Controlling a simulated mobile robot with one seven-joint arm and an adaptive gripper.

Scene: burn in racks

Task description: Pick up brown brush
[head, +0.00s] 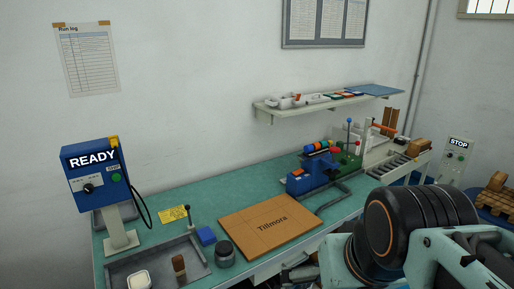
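The brown brush (179,264) looks like a small brown block with a darker lower part. It stands in the grey tray (119,269) at the front left of the green workbench, to the right of a white dish (139,280). My arm fills the lower right of the head view, well to the right of the brush. Dark jointed parts at the bench's front edge seem to be my gripper (299,273). They are partly cut off and its fingers cannot be made out. Nothing of mine touches the brush.
A grey round jar (225,253) and a blue block (206,236) stand right of the tray. A brown Tillmora board (270,224) lies mid-bench. A READY control box (93,175) stands behind the tray. A blue and green machine (318,173) is farther right.

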